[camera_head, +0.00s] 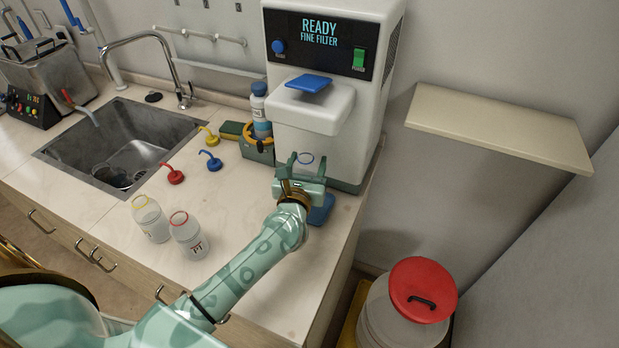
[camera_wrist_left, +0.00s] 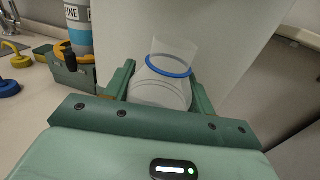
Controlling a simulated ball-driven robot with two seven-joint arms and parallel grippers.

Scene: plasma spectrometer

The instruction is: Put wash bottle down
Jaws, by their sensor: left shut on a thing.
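My left gripper (camera_head: 304,170) is shut on a clear wash bottle with a blue neck ring (camera_head: 305,158), in front of the white machine. In the left wrist view, the bottle (camera_wrist_left: 160,92) stands open-topped between the two green fingers (camera_wrist_left: 161,98). My gripper hides its lower part, so I cannot tell whether its base touches anything. Two other clear bottles stand on the counter, one with a yellow ring (camera_head: 150,219) and one with a red ring (camera_head: 188,236). Yellow (camera_head: 208,138), blue (camera_head: 211,161) and red (camera_head: 173,174) spout caps lie loose on the counter.
The white machine (camera_head: 339,140) reads "READY FINE FILTER". A blue-labelled bottle (camera_head: 260,108) sits in a green holder (camera_head: 259,151) beside it. A blue pad (camera_head: 321,209) shows beside my wrist. The sink (camera_head: 125,143) is left; a red-lidded bin (camera_head: 422,290) stands right.

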